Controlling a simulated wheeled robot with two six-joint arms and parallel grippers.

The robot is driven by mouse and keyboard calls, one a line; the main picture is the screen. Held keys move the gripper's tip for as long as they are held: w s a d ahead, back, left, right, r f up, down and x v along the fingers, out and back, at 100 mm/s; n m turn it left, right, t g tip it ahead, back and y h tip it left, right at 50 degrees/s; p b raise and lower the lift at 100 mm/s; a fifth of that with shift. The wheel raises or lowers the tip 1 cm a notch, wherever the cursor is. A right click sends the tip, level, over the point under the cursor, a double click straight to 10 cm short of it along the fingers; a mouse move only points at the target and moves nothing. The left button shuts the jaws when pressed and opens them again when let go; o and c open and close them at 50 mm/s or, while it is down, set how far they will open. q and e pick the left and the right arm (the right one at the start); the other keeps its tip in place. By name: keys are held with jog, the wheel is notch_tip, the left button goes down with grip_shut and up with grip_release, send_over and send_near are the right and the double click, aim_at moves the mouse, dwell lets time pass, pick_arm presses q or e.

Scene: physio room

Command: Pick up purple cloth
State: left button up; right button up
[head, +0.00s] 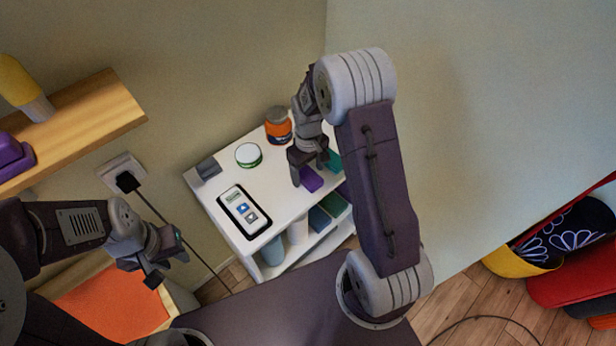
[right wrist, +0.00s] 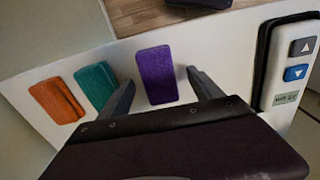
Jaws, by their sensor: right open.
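The purple cloth (head: 310,180) is a small folded block lying on the white shelf unit's top (head: 219,187). In the right wrist view the purple cloth (right wrist: 157,75) lies flat between the fingertips of my right gripper (right wrist: 160,80). That gripper (head: 308,174) is open and empty, with a gap on each side of the cloth. I cannot tell how far above the top its fingers are. My left gripper (head: 168,268) is away to the left, fingers apart and empty.
A teal cloth (right wrist: 97,83) and an orange cloth (right wrist: 57,98) lie beside the purple one. A wooden wall shelf (head: 95,112) is at the left.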

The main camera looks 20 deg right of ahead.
jog(key=shift+f, duration=0.55)
jog(key=shift+w+d+f, duration=0.1)
jog(key=shift+w+f, duration=0.05)
jog(key=shift+w, duration=0.05)
jog(key=c, duration=1.4)
jog(key=shift+r, duration=0.55)
jog(key=shift+c, duration=0.2)
notch_tip(320, 180, up, 3)
jog(key=shift+f, duration=0.1)
jog(key=s+d+r, duration=0.6)
jog(key=s+r, duration=0.1)
jog(key=s, duration=0.2)
jog(key=shift+s+d+r+b, duration=0.15)
jog(key=shift+s+d+b, duration=0.2)
jog(key=shift+d+b, duration=0.05)
